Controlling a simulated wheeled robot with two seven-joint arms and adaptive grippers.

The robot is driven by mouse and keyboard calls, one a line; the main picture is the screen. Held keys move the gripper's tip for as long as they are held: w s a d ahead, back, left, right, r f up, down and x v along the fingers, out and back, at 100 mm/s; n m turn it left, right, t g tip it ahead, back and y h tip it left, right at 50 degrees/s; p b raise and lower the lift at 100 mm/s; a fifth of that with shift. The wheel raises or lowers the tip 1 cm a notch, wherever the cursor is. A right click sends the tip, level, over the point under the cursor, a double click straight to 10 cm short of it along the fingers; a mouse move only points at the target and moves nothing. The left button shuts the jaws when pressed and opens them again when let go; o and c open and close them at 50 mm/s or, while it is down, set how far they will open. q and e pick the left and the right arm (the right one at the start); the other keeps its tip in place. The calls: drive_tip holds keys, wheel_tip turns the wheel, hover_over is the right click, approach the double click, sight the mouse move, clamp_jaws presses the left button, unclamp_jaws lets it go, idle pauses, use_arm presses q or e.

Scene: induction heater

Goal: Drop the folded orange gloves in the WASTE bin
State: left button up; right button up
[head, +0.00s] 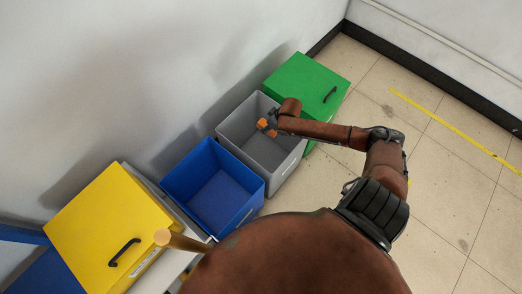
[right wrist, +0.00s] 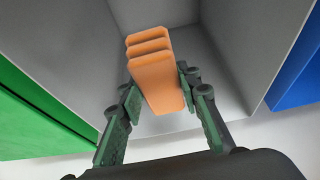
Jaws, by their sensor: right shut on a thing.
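The folded orange gloves (right wrist: 157,75) are a stacked orange bundle between the fingers of my right gripper (right wrist: 156,98). My right gripper is shut on them. In the head view the gloves (head: 264,124) show as small orange patches over the open grey bin (head: 283,164), with my right gripper (head: 268,127) above its opening. The grey bin's inner walls (right wrist: 230,60) surround the gloves in the right wrist view. No WASTE label is readable on any bin. My left gripper is not in view.
An open blue bin (head: 211,186) stands left of the grey one. A green lidded bin (head: 305,83) stands right of it, and a yellow lidded bin (head: 105,228) is at far left. A wall runs behind the bins. The tiled floor (head: 455,150) at right is clear.

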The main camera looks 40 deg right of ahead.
idle(0.3)
drive_tip(key=o, duration=1.2)
drive_tip(key=v, duration=1.1)
drive_tip(key=shift+s+r, duration=0.15)
drive_tip(key=shift+r, duration=0.25)
